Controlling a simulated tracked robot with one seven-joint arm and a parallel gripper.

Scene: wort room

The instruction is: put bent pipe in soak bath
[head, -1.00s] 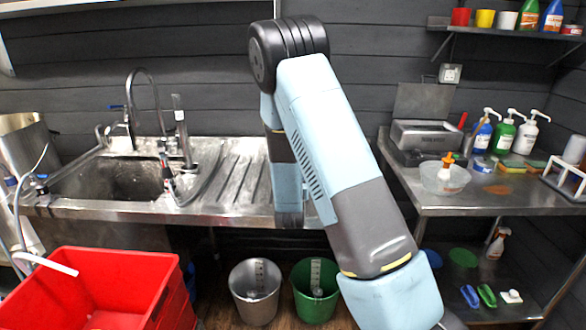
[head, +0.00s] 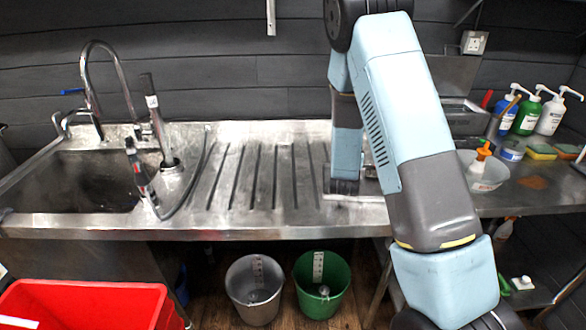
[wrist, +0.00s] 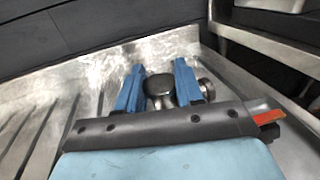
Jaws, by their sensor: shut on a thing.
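My gripper (wrist: 158,88) shows in the wrist view with two blue fingers, shut on a grey, rounded metal piece, which I take for the bent pipe (wrist: 158,82). Only its dark rounded end shows between the fingers, and a shiny metal part (wrist: 207,88) shows just right of the right finger. My gripper is over the right end of the steel drainboard (head: 262,180); in the head view my own arm hides it and the pipe. No vessel is plainly marked as the soak bath. A sink basin (head: 75,182) and a red tub (head: 85,305) are at the left.
A silver bucket (head: 254,290) and a green bucket (head: 321,285) stand under the counter. A tap (head: 100,60) rises behind the sink. The drainboard's middle is clear.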

